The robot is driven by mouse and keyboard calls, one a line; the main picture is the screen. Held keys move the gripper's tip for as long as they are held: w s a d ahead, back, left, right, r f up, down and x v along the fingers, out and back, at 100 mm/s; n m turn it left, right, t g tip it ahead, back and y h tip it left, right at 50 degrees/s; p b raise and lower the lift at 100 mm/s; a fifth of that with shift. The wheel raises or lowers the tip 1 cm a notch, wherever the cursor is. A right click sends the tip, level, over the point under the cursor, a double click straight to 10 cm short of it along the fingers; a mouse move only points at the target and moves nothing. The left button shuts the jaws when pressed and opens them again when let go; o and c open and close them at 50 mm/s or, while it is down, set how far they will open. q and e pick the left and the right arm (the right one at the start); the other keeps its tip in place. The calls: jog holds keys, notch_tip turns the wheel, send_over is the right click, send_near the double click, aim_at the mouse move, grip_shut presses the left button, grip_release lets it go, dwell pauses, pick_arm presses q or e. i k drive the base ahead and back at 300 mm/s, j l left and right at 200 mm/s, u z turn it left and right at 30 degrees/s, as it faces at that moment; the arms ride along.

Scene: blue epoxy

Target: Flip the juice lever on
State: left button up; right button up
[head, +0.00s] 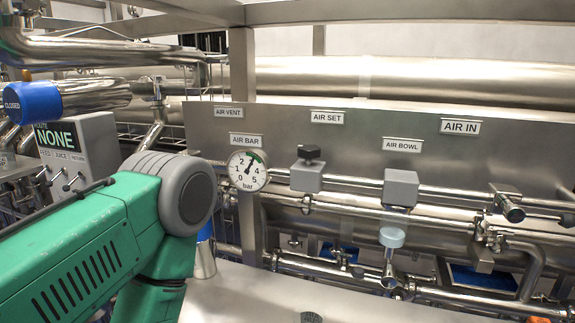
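A grey selector box (90,138) stands at the left edge. Its dark display reads NONE, and a row of small labels below includes FEED and JUICE. Several small metal toggle levers stick out under the labels. The one that seems to sit under JUICE is the juice lever (57,174); its exact position is too small to tell. My green left arm crosses the lower left, in front of and below the box, with its grey joint just right of it. Neither gripper shows, so no contact with the lever can be seen.
A pressure gauge (248,171) is right of my arm. A steel panel (350,150) carries AIR labels, with pipes and valves below.

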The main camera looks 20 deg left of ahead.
aim_at(49, 183)
jog(key=u, duration=1.85)
jog(key=z, duration=0.4)
jog(key=i+j+z, duration=0.1)
jog(key=j+z, duration=0.15)
jog(key=z, duration=0.15)
jog(key=i+j+z, duration=0.1)
jog(key=j+z, duration=0.45)
jog(key=z, duration=0.3)
jog(key=j+z, duration=0.6)
jog(key=z, duration=0.2)
jog(key=k+j+z, duration=0.1)
jog(key=j, duration=0.4)
jog(key=k+j, duration=0.25)
jog(key=j, duration=0.25)
jog(key=k+j+z, duration=0.15)
jog(key=j, duration=0.3)
jog(key=k+j+z, duration=0.1)
jog(key=k+j, duration=0.2)
jog(key=j, duration=0.2)
jog(key=k+j+z, duration=0.1)
jog(key=j, duration=0.3)
jog(key=k+j, duration=0.35)
jog(key=j+z, duration=0.05)
jog(key=j, duration=0.05)
